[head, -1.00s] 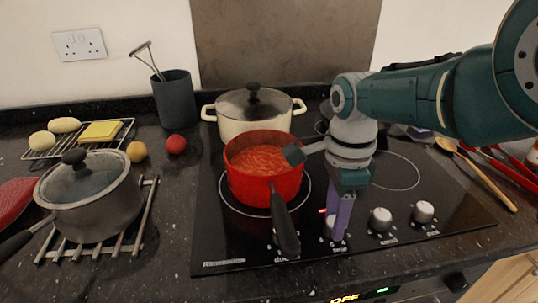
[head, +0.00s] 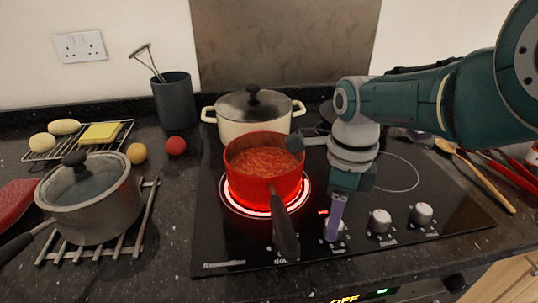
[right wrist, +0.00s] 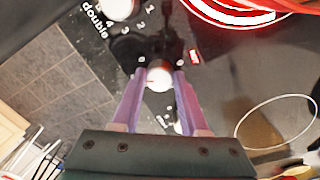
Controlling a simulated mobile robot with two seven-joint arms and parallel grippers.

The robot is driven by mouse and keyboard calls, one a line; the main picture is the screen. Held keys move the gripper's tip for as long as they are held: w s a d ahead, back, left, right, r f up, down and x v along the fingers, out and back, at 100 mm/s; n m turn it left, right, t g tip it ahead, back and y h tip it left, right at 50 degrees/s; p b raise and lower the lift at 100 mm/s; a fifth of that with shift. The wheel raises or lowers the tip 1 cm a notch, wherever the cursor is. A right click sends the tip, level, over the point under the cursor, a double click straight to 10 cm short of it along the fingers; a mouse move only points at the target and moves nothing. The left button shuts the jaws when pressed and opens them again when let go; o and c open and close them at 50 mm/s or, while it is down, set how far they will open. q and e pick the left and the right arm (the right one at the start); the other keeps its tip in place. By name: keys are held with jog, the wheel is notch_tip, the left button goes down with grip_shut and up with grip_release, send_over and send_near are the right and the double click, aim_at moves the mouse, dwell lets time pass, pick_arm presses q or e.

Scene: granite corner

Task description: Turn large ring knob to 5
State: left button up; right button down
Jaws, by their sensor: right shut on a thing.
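My right gripper (head: 336,220) points down at the front of the black hob and is shut on a pale round knob, the large ring knob (right wrist: 159,77). In the right wrist view the purple fingers stand on both sides of this knob. The fingers mostly hide it in the head view. Its pointer and setting cannot be read. The ring (head: 228,200) under the red pan glows bright red. My left gripper is not in view.
The red pan (head: 262,190) holds red sauce, and its dark handle (head: 284,235) reaches forward just left of my gripper. Two more knobs (head: 380,220) (head: 422,213) stand to the right. A lidded cream pot (head: 250,118) is behind. The right rear ring (head: 398,172) is bare.

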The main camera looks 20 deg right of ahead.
jog(key=shift+c, duration=2.2)
grip_release()
notch_tip(320, 180, up, 10)
jog(key=p, duration=0.8)
jog(key=shift+d+p, duration=0.2)
jog(key=shift+p, duration=0.2)
jog(key=shift+w+f, duration=0.1)
